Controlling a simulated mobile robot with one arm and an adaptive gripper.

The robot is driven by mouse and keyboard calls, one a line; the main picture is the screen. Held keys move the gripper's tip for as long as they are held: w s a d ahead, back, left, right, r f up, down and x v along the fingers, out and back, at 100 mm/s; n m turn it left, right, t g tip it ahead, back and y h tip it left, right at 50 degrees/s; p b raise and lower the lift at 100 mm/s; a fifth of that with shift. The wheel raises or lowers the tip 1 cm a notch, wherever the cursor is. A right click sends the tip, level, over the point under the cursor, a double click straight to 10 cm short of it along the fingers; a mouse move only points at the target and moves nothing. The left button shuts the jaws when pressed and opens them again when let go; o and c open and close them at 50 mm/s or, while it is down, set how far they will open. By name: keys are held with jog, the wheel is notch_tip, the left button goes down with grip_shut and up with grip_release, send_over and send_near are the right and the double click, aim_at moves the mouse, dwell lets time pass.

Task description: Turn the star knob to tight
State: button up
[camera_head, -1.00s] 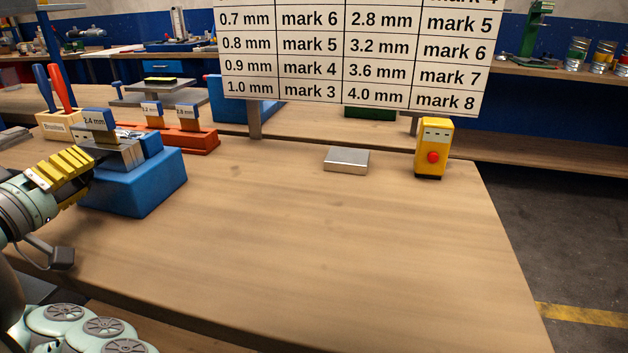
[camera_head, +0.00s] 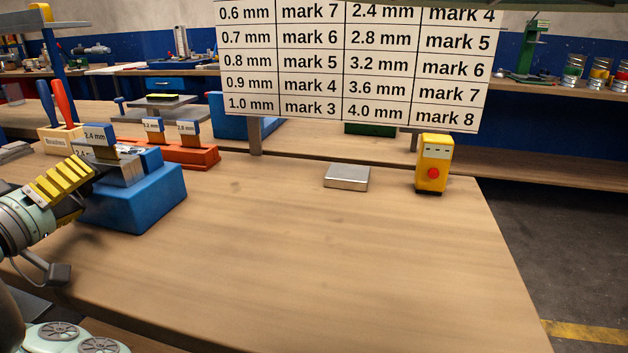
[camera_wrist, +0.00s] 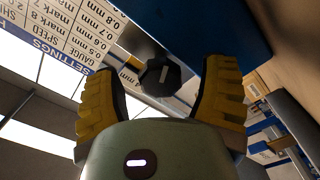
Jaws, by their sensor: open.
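In the head view my gripper (camera_head: 78,180) is at the left, close to the near left side of the blue block (camera_head: 145,200). That block carries a grey metal top with a 2.4 mm tag (camera_head: 97,135). The knob is hidden in the head view. I see no tight marking.
An orange rack (camera_head: 185,155) with tagged gauges and a tool holder (camera_head: 60,138) stand behind the block. A settings board (camera_head: 350,65) rises at the back. A metal block (camera_head: 347,177) and a yellow box with a red button (camera_head: 433,163) stand right. The table's middle is clear.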

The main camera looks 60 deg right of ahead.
jog(key=shift+a, duration=0.15)
jog(key=shift+s+a, duration=0.1)
jog(key=shift+a, duration=0.45)
jog(key=v, duration=1)
jog(key=shift+s+a, duration=0.25)
jog(key=shift+a, duration=0.05)
jog(key=shift+r, duration=0.15)
